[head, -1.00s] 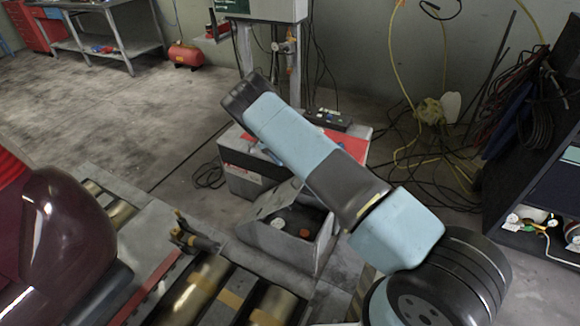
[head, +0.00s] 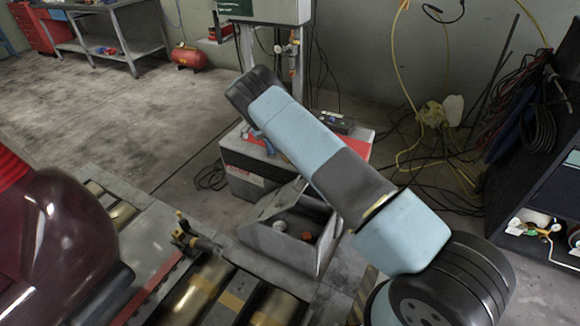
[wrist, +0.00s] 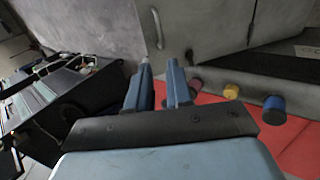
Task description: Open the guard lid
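A grey open-topped box (head: 316,250) with sloping sides stands beside the rollers in the head view. A white and a red round part show inside it. I cannot tell which panel is the guard lid. My gripper (wrist: 160,68) shows in the wrist view with two blue fingers, a narrow gap between them, and nothing held. In the head view, my arm reaches over the box and hides most of the gripper.
A grey and red case (head: 243,168) stands behind the open box. Rollers (head: 197,290) lie at the front, beside a dark red car body (head: 70,235). Cables cover the floor at the right, near a dark shelf (head: 540,205). Floor at the upper left is clear.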

